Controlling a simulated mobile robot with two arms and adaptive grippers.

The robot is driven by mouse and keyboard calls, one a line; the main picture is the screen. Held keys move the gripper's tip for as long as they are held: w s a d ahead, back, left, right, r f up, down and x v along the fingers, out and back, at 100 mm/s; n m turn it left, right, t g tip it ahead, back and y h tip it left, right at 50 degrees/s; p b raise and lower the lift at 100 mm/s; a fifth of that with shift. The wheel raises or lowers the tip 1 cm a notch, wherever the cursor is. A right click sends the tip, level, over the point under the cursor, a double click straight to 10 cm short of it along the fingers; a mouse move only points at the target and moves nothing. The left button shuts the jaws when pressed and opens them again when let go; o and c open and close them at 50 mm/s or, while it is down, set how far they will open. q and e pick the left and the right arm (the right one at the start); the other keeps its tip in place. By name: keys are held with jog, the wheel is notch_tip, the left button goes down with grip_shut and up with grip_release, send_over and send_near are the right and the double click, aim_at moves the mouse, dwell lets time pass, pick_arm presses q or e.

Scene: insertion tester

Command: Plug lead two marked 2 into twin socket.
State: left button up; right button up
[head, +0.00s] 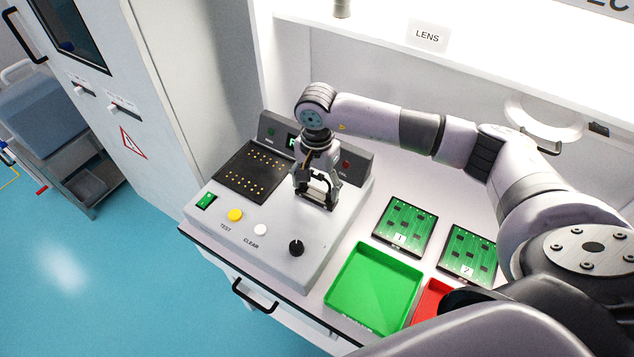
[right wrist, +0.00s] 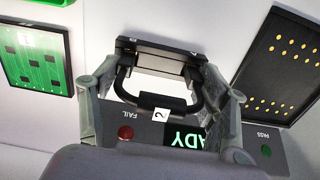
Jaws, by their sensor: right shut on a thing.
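My right gripper (head: 317,198) points down over the right part of the grey tester, in front of its display panel. It is shut on lead two (right wrist: 188,104), a black looped lead with a white tag marked 2. The lead's loop arches between the two fingers in the right wrist view (right wrist: 162,70). My left gripper is not in view.
The tester (head: 262,262) has a black panel of gold contacts (head: 252,168), coloured buttons and a black knob (head: 296,248). Boards marked 1 (head: 402,226) and 2 (head: 468,254), a green tray (head: 373,288) and a red tray (head: 430,302) lie to the right.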

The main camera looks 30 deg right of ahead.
jog(key=shift+f+b, duration=0.5)
jog(key=shift+f, duration=0.05)
jog(key=o, duration=1.2)
jog(key=shift+o, duration=0.7)
jog(key=shift+r, duration=0.2)
jog(key=shift+r+p, duration=1.7)
jog(key=shift+r, duration=1.7)
jog(key=shift+f, duration=0.1)
